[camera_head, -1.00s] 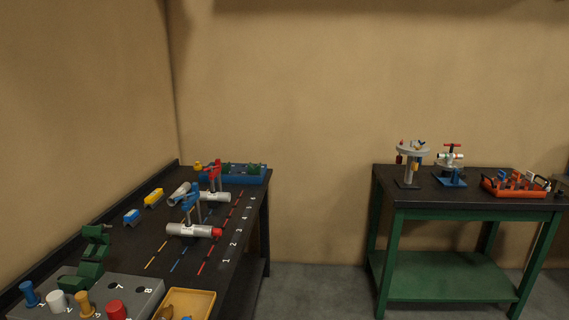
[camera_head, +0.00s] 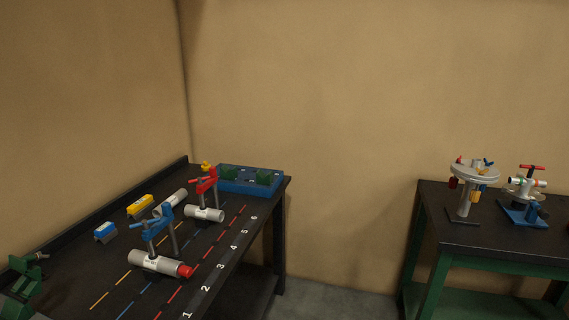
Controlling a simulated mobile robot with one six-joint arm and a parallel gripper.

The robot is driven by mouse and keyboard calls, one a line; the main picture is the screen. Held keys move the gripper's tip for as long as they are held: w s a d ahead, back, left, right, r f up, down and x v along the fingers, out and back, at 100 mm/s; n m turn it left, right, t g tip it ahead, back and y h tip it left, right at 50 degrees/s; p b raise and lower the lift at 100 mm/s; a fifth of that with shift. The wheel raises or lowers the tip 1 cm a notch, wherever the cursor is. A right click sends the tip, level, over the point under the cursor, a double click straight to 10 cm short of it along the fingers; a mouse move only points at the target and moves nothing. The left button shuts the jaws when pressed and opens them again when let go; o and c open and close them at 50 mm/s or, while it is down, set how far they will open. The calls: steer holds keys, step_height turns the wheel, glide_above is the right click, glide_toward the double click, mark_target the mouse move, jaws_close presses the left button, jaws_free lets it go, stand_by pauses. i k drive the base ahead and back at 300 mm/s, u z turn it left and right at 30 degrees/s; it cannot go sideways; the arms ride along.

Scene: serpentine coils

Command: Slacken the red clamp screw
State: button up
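The red clamp (camera_head: 208,182) stands upright on the black left bench (camera_head: 240,262), near its far end. It sits over a short grey cylinder (camera_head: 204,214). Its screw, with a small crossbar, appears to be on the left side of the clamp; it is too small to tell how tight it is. A similar blue clamp (camera_head: 158,222) stands nearer, over a grey cylinder with a red end (camera_head: 156,263). My gripper is not in view.
A blue tray with green parts (camera_head: 248,179) lies behind the red clamp. Yellow (camera_head: 140,206) and blue (camera_head: 105,232) blocks lie to the left. Numbered coloured lines mark the bench. A second table (camera_head: 430,225) at right carries a round stand and a red-handled valve-like device.

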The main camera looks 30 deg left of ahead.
mark_target(199, 180)
steer(key=u, duration=0.25)
steer(key=i, duration=1.6)
steer(key=u, duration=0.95)
steer(key=i, duration=1.2)
steer(key=u, duration=1.45)
steer(key=i, duration=0.65)
steer(key=u, duration=0.35)
